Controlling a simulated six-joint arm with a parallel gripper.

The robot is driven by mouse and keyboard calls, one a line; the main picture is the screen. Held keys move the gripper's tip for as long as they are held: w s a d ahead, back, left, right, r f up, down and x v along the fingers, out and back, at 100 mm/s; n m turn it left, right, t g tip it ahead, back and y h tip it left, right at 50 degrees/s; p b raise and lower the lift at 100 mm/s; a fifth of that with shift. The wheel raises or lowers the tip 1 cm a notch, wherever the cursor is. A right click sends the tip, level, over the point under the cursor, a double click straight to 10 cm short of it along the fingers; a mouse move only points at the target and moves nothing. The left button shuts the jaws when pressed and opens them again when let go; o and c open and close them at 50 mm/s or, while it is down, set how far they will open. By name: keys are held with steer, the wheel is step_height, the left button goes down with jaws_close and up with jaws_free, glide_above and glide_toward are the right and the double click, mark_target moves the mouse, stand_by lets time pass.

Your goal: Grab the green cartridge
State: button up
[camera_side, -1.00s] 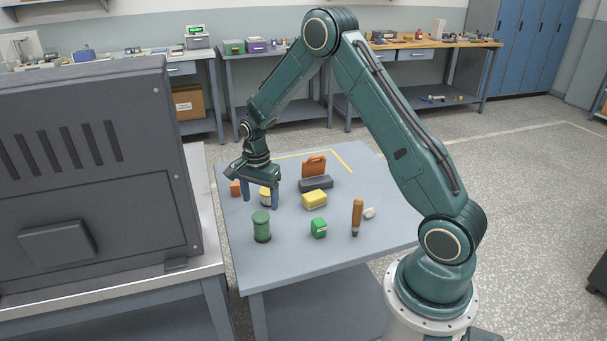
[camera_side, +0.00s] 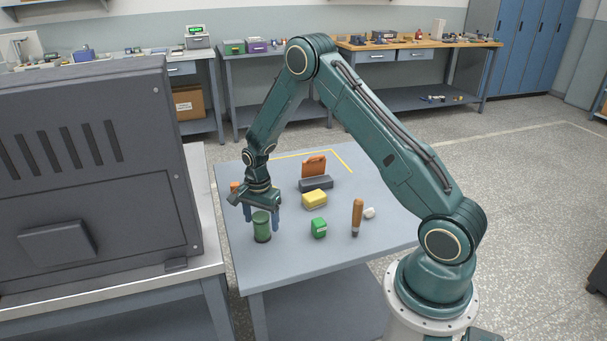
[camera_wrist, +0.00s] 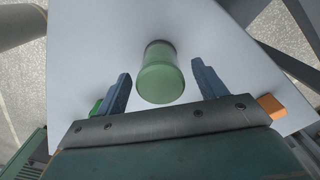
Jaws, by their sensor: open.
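The green cartridge (camera_side: 262,228), a cylinder with a dark base, stands upright near the table's front left. In the wrist view the cartridge (camera_wrist: 160,80) lies between the two fingers of my gripper (camera_wrist: 161,72), with a visible gap on each side. Whether the fingers reach down far along its sides is hard to tell.
A large grey machine (camera_side: 95,180) is at the left.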

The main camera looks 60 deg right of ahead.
mark_target(262, 226)
steer(key=shift+f, duration=1.55)
steer(key=c, duration=1.2)
steer(key=shift+o, duration=0.2)
steer(key=shift+r, duration=0.2)
step_height(262, 226, up, 20)
steer(key=shift+f, duration=0.15)
